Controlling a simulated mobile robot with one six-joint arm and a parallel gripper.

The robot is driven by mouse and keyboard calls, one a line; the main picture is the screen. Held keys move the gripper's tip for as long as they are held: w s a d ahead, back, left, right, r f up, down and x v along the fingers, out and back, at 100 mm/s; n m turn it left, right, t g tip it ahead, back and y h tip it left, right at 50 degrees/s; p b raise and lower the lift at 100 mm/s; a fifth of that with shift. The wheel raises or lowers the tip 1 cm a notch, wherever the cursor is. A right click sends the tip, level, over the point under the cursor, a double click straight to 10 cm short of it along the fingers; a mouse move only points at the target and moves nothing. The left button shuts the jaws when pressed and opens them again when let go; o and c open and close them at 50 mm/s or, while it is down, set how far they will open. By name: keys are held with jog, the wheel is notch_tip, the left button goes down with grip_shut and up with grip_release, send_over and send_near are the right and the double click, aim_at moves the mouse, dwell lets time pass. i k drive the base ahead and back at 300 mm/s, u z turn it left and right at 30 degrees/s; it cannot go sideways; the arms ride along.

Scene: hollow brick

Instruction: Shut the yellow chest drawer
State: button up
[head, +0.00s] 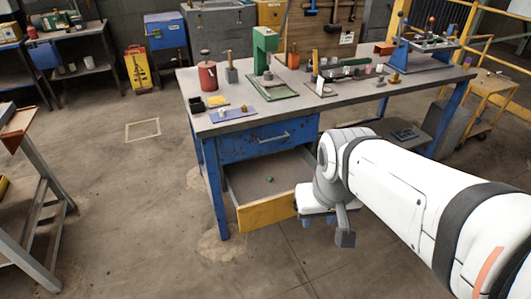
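A drawer with a yellow front (266,214) is pulled well out beneath the blue workbench (206,170). Its grey inside shows, with a small green object (269,179) lying in it. My gripper (333,228) is in front of the bench, by the right end of the yellow front. One grey finger hangs down clear of the drawer; the other finger is not clearly seen. I cannot tell whether the gripper touches the yellow front. My arm and wrist hide the drawer's far right side.
A closed blue drawer with a handle (272,138) sits above the open one. The bench top carries a red can (207,75), a green press (264,50) and several tools. A metal-legged table (40,185) stands at left. The floor in front is clear.

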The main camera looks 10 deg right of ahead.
aim_at(259, 202)
jog(key=z, duration=0.05)
jog(key=i, duration=1)
jog(key=z, duration=0.55)
jog(key=k, duration=0.25)
jog(key=z, duration=0.05)
